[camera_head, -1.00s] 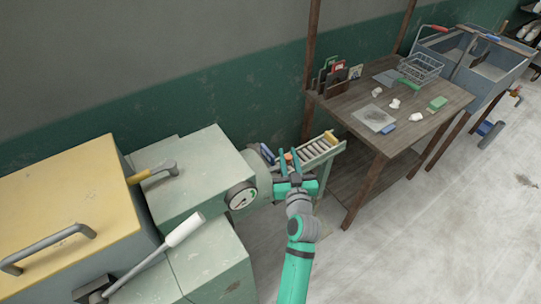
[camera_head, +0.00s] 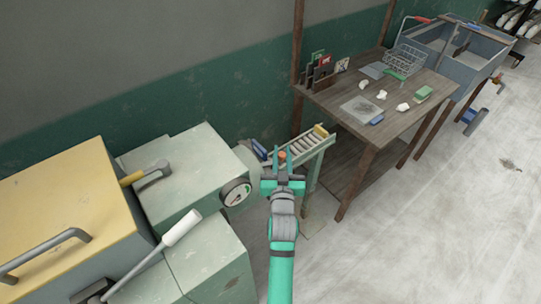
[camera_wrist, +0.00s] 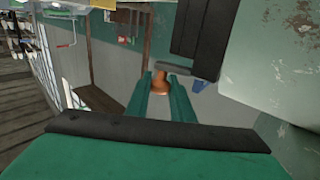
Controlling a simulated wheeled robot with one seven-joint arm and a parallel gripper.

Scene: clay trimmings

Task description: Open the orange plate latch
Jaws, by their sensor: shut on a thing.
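The orange latch (camera_head: 282,155) is a small orange knob at the front end of the machine, beside the roller conveyor. In the wrist view the orange piece (camera_wrist: 160,88) sits between my two green fingers, with a short grey bar just above it. My gripper (camera_head: 282,166) is shut on it; the fingers (camera_wrist: 162,98) stand on both sides of the orange piece. The fingers and palm hide the lower part of the latch. The plate behind it cannot be made out clearly.
The roller conveyor (camera_head: 305,146) is just right of my gripper. A wooden table (camera_head: 403,121) stands further right. The floor at right is open.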

